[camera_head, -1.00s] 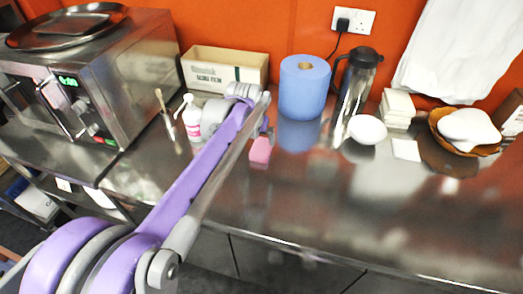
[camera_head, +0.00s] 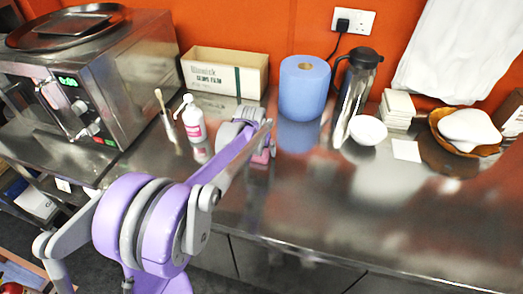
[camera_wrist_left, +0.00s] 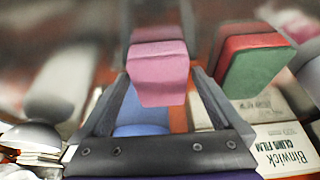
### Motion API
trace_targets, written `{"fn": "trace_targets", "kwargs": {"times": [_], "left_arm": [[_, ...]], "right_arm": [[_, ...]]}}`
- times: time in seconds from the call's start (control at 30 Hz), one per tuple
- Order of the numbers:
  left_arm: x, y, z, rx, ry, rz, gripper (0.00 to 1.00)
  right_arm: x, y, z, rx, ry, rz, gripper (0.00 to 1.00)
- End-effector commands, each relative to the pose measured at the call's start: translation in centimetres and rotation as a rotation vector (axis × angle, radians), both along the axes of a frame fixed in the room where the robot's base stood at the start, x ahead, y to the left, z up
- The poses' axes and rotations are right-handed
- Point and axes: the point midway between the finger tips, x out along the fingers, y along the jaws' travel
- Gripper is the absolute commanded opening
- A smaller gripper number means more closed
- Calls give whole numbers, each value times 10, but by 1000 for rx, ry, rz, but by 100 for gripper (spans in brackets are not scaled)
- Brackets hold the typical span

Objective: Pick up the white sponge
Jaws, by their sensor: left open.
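I cannot make out the white sponge for certain. A blurred pale grey-white shape (camera_wrist_left: 58,85) at the left of the left wrist view may be it. A pink block (camera_wrist_left: 158,72) shows between the fingers of my left gripper (camera_wrist_left: 160,82), which is open; contact cannot be told. A red-and-green block (camera_wrist_left: 252,68) is right of the gripper. In the head view, my left gripper (camera_head: 259,133) is over the steel counter, and the pink block (camera_head: 262,157) shows just below it, partly hidden. My right gripper is not in view.
A white pump bottle (camera_head: 193,122) and a cup with a brush (camera_head: 167,124) stand left of the gripper. Behind are a cling film box (camera_head: 212,77) and a blue roll (camera_head: 304,90). A flask (camera_head: 358,80) and white bowl (camera_head: 367,131) are right. The front counter is clear.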

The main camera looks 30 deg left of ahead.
Motion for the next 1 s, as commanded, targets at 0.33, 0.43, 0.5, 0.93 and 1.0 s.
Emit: {"fn": "trace_targets", "kwargs": {"times": [0.33,0.43,0.5,0.93,1.0], "left_arm": [[0,0,0,0,0,0,59],[0,0,1,0,0,0,41],[0,0,1,0,0,0,29],[0,0,28,0,0,0,20],[0,0,43,0,0,0,20]], "right_arm": [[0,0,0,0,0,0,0],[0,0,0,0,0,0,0],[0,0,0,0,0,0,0],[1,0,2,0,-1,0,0],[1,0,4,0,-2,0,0]]}}
